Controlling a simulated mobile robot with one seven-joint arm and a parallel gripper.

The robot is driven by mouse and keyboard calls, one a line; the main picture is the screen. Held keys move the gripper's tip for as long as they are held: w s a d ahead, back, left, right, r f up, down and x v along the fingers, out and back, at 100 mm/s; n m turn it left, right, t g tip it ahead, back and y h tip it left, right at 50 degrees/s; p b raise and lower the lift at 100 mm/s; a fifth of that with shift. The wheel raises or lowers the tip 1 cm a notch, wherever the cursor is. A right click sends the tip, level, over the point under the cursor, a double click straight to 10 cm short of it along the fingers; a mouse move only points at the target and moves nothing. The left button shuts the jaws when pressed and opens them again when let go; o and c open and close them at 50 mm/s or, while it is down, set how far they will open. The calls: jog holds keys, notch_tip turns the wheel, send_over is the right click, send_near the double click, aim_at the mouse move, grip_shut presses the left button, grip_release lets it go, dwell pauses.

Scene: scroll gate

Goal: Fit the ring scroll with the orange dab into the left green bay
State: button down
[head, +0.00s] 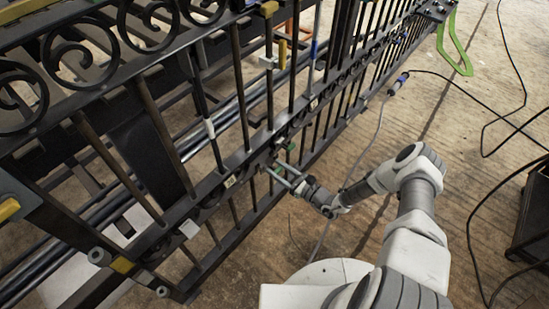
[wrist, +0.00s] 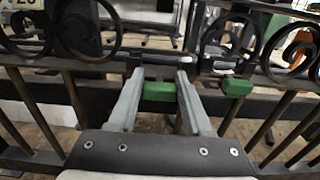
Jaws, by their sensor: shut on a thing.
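My gripper (head: 283,175) reaches the lower rail of the black gate in the head view. In the wrist view its two pale fingers (wrist: 160,74) are closed on a dark metal piece at the rail, seemingly part of a scroll; its outline is mostly hidden. No orange dab shows on it. A green block (wrist: 158,91) appears between the fingers, and a second green block (wrist: 236,86) sits to the right along the rail. Green marks (head: 280,171) also show by the gripper in the head view. A dark ring (wrist: 89,30) stands just left of the fingertips. I cannot tell whether it joins the held piece.
Curled scrolls (wrist: 240,42) stand right along the rail. The gate's upright bars (head: 240,85) surround my gripper closely. More scrolls (head: 72,62) line the upper rail. A cable (head: 370,140) hangs near my arm.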

jog(key=shift+s+d+f, duration=0.1)
jog(key=shift+s+d, duration=0.3)
jog(key=shift+d, duration=0.2)
jog(key=shift+s+d, duration=0.35)
jog(key=shift+s, duration=0.05)
jog(key=shift+c, duration=1.6)
grip_release()
jog(key=p+v, duration=0.3)
jog(key=v, duration=1.4)
jog(key=shift+s+d, duration=0.1)
jog(key=shift+d, duration=0.05)
